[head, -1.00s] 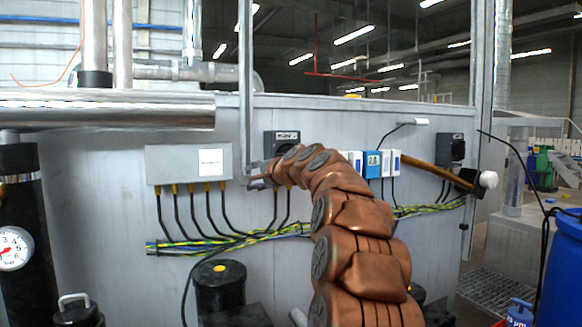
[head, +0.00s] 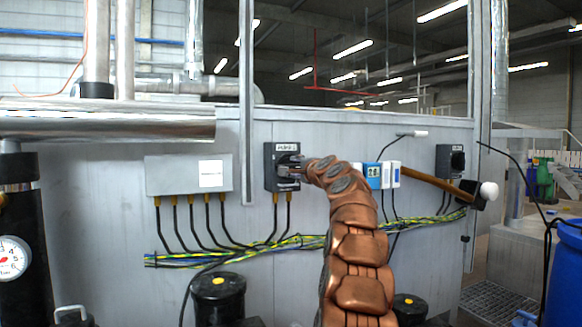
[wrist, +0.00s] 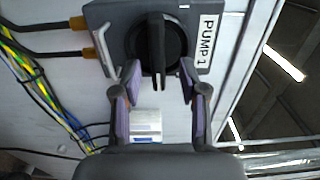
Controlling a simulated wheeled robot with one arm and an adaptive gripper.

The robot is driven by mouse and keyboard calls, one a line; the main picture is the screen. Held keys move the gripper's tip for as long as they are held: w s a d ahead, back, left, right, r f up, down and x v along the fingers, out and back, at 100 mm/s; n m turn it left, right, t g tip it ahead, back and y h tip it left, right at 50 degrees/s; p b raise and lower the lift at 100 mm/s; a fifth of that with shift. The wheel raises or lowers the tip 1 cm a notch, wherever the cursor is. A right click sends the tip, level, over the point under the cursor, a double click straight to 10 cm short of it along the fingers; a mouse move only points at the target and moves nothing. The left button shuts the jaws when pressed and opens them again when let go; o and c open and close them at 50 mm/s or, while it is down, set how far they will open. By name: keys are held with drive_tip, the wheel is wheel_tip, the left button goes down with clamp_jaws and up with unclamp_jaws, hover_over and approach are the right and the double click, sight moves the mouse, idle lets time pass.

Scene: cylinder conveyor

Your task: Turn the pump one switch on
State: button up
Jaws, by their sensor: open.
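The pump one switch is a dark grey box (head: 269,180) with a label on top, on the grey wall panel in the head view. In the wrist view the switch box (wrist: 200,18) is labelled PUMP 1, and its black knob (wrist: 156,45) has a bar handle lying along the picture's vertical. My gripper (head: 288,171) is in front of the switch. In the wrist view my gripper (wrist: 158,76) is open, with one finger on each side of the handle's lower end. Contact with the handle cannot be told. In the head view my gripper hides part of the knob.
A grey junction box (head: 188,177) is left of the switch. Blue and white modules (head: 373,175) and another dark switch box (head: 444,160) are to the right. Cables (head: 300,240) run below.

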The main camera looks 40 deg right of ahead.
sight(292, 168)
drive_tip(key=shift+w+d+f, duration=0.15)
drive_tip(key=shift+w, duration=0.65)
drive_tip(key=shift+w+d+p, duration=0.15)
drive_tip(key=shift+w+p, duration=0.1)
drive_tip(key=shift+p, duration=0.2)
drive_tip(key=shift+w+d+p, duration=0.25)
drive_tip(key=shift+w+p, duration=0.05)
drive_tip(key=shift+w, duration=0.55)
clamp_jaws()
